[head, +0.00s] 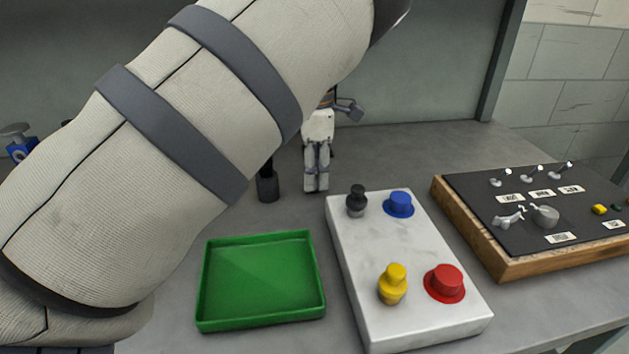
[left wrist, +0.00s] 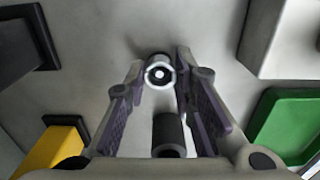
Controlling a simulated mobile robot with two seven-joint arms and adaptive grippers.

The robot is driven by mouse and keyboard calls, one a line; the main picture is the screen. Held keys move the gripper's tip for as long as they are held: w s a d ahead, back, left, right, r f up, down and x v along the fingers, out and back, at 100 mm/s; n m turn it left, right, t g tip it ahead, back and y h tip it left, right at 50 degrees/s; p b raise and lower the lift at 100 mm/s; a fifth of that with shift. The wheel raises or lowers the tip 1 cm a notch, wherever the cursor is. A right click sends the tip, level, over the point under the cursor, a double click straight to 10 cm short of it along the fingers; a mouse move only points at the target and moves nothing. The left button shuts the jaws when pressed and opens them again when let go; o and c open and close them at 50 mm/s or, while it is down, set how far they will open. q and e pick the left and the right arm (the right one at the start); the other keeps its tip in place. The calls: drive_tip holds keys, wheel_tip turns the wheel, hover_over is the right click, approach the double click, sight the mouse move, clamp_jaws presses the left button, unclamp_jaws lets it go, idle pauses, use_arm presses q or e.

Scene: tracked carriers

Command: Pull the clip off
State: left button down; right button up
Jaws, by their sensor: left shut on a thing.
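In the left wrist view my left gripper (left wrist: 160,82) is shut on a small dark round piece (left wrist: 160,72) with a pale ring on its end. The piece sits between the fingertips; I cannot tell whether it is the clip or a part that bears it. A dark cylinder (left wrist: 168,135) shows lower down between the fingers. In the head view my left arm hides much of the left side, and its fingers do not show. A short black post (head: 267,187) stands beside a small white robot figure (head: 317,135). My right gripper is not in view.
A green tray (head: 262,325) looks empty. Right of it is a white block (head: 385,255) with black, blue, yellow and red knobs. A wooden-edged dark board (head: 475,225) with small labelled parts lies at the right. A blue object (head: 20,150) is at the far left.

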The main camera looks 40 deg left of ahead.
use_arm(q)
drive_tip(key=shift+r+p, duration=0.35)
drive_tip(key=shift+r, duration=1.2)
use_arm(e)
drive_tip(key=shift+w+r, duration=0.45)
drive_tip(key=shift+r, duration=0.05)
use_arm(q)
drive_tip(key=shift+r+p, duration=0.3)
drive_tip(key=shift+r, duration=1.5)
drive_tip(key=c, duration=2.1)
unclamp_jaws()
clamp_jaws()
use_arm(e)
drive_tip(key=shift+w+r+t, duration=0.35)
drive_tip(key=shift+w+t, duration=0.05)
